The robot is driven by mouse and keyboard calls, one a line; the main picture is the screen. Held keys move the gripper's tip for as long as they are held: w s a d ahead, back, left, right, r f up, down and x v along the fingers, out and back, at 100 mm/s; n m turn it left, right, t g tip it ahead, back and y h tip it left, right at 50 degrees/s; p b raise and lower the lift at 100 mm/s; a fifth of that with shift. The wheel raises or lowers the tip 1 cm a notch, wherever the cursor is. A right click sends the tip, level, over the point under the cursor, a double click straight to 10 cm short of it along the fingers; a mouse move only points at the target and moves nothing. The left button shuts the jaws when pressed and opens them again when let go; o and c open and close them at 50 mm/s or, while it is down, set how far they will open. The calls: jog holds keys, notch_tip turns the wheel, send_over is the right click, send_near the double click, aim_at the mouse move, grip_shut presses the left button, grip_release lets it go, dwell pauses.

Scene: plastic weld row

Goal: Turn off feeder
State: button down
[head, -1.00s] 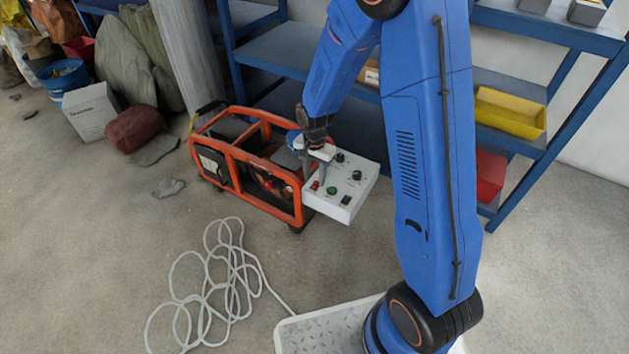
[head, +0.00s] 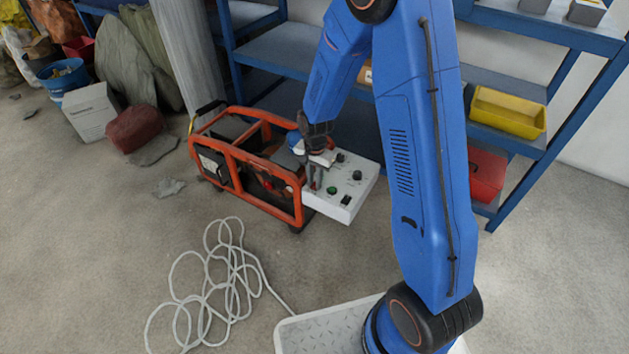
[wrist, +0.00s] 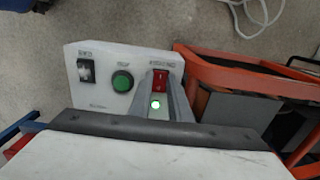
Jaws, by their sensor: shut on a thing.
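The white control panel (head: 350,187) sits at the right end of the orange-framed machine (head: 250,165). In the wrist view the panel (wrist: 90,62) carries a black rocker switch (wrist: 87,71), a round green button (wrist: 123,81) and a red rocker switch (wrist: 160,80), with small labels above them that I cannot read clearly. My gripper (head: 315,182) reaches down over the panel's left front part. In the wrist view its two fingers (wrist: 162,92) stand on either side of the red switch, shut on it. In the head view the fingers largely hide that switch.
Blue shelving (head: 275,50) stands behind, with a yellow bin (head: 508,112) and a red bin (head: 487,174). A pale cable (head: 230,275) lies coiled on the floor in front. A white box (head: 92,112) and a red sack (head: 135,130) lie at the left.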

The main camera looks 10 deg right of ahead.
jog(key=shift+w+d+g+y, duration=0.15)
jog(key=shift+d+g+y, duration=0.05)
jog(key=shift+g+y, duration=0.3)
jog(key=shift+w+d+g+y, duration=0.15)
jog(key=shift+g+y, duration=0.35)
jog(key=c, duration=1.6)
grip_release()
jog(key=shift+c, duration=0.2)
jog(key=shift+r, duration=0.1)
jog(key=v, duration=1.7)
jog(key=shift+r, duration=0.15)
